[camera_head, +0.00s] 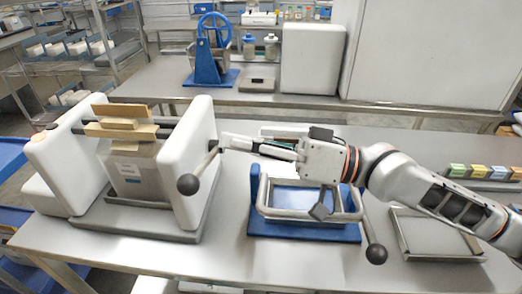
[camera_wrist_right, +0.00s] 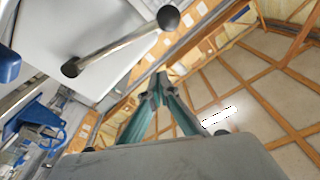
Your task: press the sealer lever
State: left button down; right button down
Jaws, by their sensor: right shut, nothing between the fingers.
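The sealer (camera_head: 190,130) stands at the left of the bench, with two white side housings and a box between them. Its lever (camera_head: 203,163) is a metal rod on the right housing, ending in a black ball knob (camera_head: 187,184) that points down and toward the front. In the right wrist view the lever (camera_wrist_right: 120,42) crosses the upper left, its knob (camera_wrist_right: 167,17) at the top. My right gripper (camera_head: 226,142) is shut and empty, its fingertips close to the lever's upper end; I cannot tell whether they touch. The fingertips (camera_wrist_right: 158,90) meet in the wrist view. My left gripper is out of view.
A blue-based frame press (camera_head: 305,230) with its own black-knobbed lever (camera_head: 376,253) stands below my right arm. A shallow tray (camera_head: 437,258) and several coloured blocks (camera_head: 480,171) lie at the right. The bench front (camera_head: 260,272) is clear.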

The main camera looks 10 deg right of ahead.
jog(key=b+v, duration=0.3)
jog(key=v, duration=0.1)
jog(key=shift+d, duration=0.15)
dwell(0.4)
